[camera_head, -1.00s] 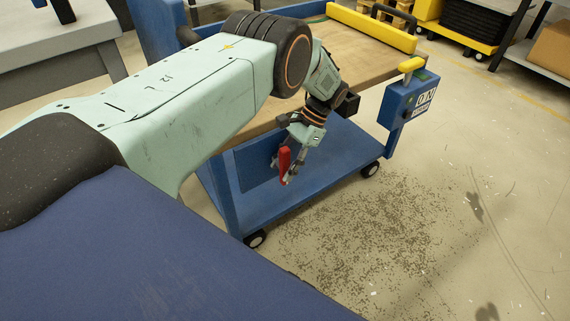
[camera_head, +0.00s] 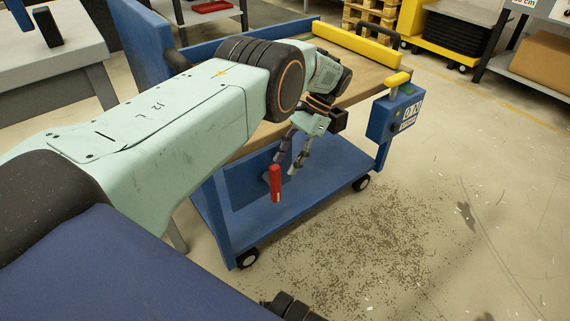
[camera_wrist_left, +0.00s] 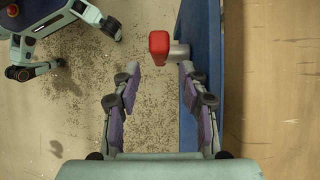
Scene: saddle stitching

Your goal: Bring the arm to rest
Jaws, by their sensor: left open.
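My left arm reaches in from the left in the head view. Its gripper (camera_head: 285,165) is open and empty above the lower shelf of the blue cart (camera_head: 290,200), beside the cart's near side. A red handle (camera_head: 275,183) is just below the fingertips, apart from them. In the left wrist view, the two fingers (camera_wrist_left: 158,70) stand wide apart. The red handle (camera_wrist_left: 159,46) is ahead of the tips, on a short metal shaft from the cart's blue side. My right gripper is not in view.
The cart's wooden top (camera_head: 368,80) carries a yellow bar (camera_head: 357,43). A blue control box with a yellow handle (camera_head: 395,112) is on its right corner. A grey bench (camera_head: 60,60) stands at back left. The speckled floor at right is open.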

